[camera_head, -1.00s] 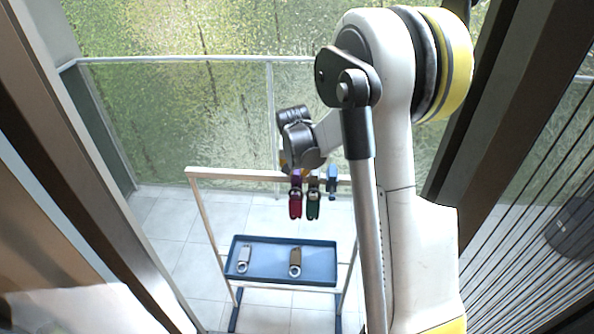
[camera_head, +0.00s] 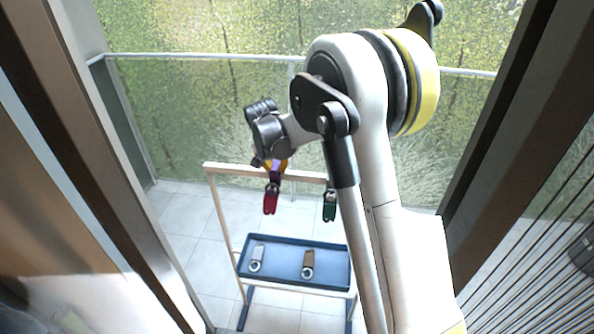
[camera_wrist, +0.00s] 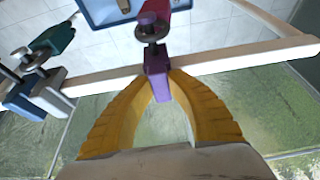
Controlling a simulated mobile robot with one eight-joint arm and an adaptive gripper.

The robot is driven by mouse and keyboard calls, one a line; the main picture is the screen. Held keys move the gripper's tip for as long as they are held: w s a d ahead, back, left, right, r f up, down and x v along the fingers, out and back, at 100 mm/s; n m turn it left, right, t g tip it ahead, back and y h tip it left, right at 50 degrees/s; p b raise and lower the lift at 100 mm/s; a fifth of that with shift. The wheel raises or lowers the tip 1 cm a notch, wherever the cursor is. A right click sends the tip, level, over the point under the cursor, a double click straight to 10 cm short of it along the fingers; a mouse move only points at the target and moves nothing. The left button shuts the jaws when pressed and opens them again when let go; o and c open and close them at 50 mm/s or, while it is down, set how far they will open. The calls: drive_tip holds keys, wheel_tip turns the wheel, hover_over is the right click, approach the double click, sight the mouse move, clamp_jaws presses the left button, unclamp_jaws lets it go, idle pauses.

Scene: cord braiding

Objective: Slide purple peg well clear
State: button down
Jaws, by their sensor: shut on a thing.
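The purple peg (camera_wrist: 158,82) sits on the pale wooden top bar (camera_wrist: 220,62). My gripper (camera_wrist: 162,78) is shut on it, with a yellow finger on each side. A crimson weight (camera_wrist: 153,12) hangs from the purple peg below a round metal part. In the head view the purple peg (camera_head: 276,172) and crimson weight (camera_head: 270,200) are near the left part of the bar, clear of the dark green weight (camera_head: 329,208) to the right. In the wrist view a grey peg (camera_wrist: 50,92) and a blue peg (camera_wrist: 25,102) stand close together at left, apart from the purple one.
A blue tray (camera_head: 290,278) under the bar holds a grey tagged piece (camera_head: 257,256) and a brown one (camera_head: 308,264). Several glass panels and a rail stand behind the frame. Bare bar lies on both sides of the purple peg.

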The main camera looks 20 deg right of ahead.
sight(263, 169)
drive_tip(key=shift+w+a, duration=0.65)
drive_tip(key=shift+a, duration=0.3)
drive_tip(key=shift+w+a, duration=0.65)
drive_tip(key=shift+a, duration=0.3)
drive_tip(key=c, duration=1.5)
unclamp_jaws()
drive_tip(key=shift+c, duration=0.2)
drive_tip(key=v, duration=1.2)
